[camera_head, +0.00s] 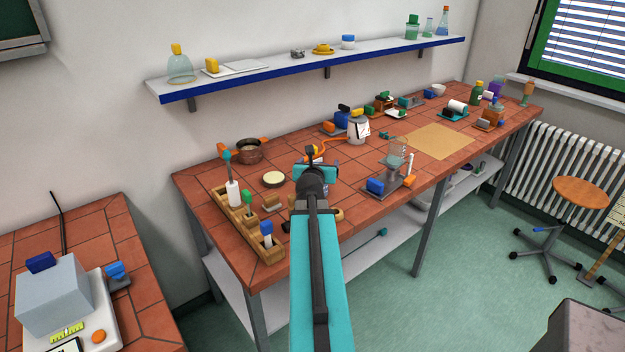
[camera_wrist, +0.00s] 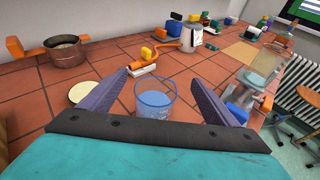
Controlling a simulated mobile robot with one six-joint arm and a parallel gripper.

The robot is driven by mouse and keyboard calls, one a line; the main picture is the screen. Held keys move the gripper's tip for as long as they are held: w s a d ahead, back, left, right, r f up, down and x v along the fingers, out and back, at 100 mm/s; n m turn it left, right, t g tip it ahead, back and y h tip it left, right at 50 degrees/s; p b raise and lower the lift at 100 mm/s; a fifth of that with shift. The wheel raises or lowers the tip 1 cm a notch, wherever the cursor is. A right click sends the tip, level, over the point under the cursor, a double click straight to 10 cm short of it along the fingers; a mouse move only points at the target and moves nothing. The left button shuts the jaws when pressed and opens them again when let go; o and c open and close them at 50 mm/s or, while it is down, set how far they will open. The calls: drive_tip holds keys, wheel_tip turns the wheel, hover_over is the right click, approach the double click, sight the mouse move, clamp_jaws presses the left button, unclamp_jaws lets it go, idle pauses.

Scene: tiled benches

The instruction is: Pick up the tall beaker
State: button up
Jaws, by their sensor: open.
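A clear glass beaker (camera_wrist: 154,107) with a blue rim and blue-tinted contents stands upright on the tiled bench in the wrist view. My gripper (camera_wrist: 159,78) is open, with one finger to the left and one to the right of this beaker. I see no finger clearly touching it. In the head view my arm and gripper (camera_head: 316,172) hide it. A second clear glass beaker (camera_head: 397,150) stands on a grey device to the right; it also shows in the wrist view (camera_wrist: 264,68). I cannot tell for sure which is the taller.
A copper pot (camera_head: 249,153) and a pale round dish (camera_head: 274,179) lie left of my gripper. A cork-coloured mat (camera_head: 436,142) lies bare farther right.

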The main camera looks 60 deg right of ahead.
drive_tip(key=shift+w+d+r, duration=0.1)
drive_tip(key=shift+w+r, duration=0.05)
drive_tip(key=shift+w, duration=0.15)
wheel_tip(320, 180, down, 8)
drive_tip(key=shift+f+b, duration=0.1)
drive_tip(key=shift+b, duration=0.85)
drive_tip(key=shift+x, duration=0.85)
drive_tip(key=shift+d, duration=0.15)
drive_tip(key=shift+p+x, duration=0.45)
drive_tip(key=shift+x, duration=2.35)
